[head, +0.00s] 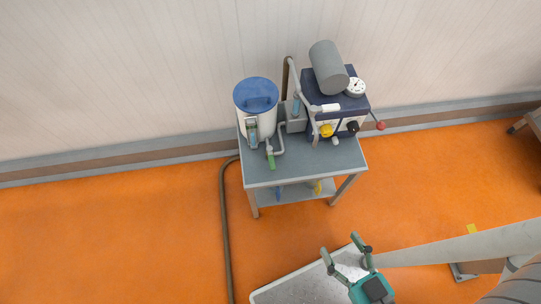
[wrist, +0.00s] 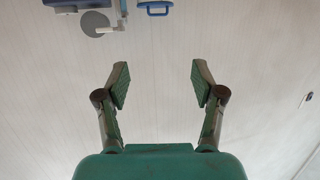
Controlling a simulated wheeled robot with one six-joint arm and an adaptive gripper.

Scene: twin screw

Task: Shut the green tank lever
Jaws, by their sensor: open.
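The green tank lever (head: 271,160) is small and hangs at the front of the table, below the white tank (head: 243,104) with its blue lid (head: 257,92). My gripper (head: 342,250) is open and empty, low in the head view, in front of and well apart from the table. In the wrist view my gripper (wrist: 160,84) has its two fingers spread, with only the pale wall behind them. The blue lid (wrist: 155,5) shows at the top edge of the wrist view. The green lever cannot be made out there.
The grey table (head: 310,170) carries a dark machine (head: 313,105) with a grey cylinder (head: 328,67), a gauge (head: 355,86) and a red-knobbed lever (head: 380,125). Pipes stand between machine and tank. A hose (head: 224,220) runs down the orange floor on the left.

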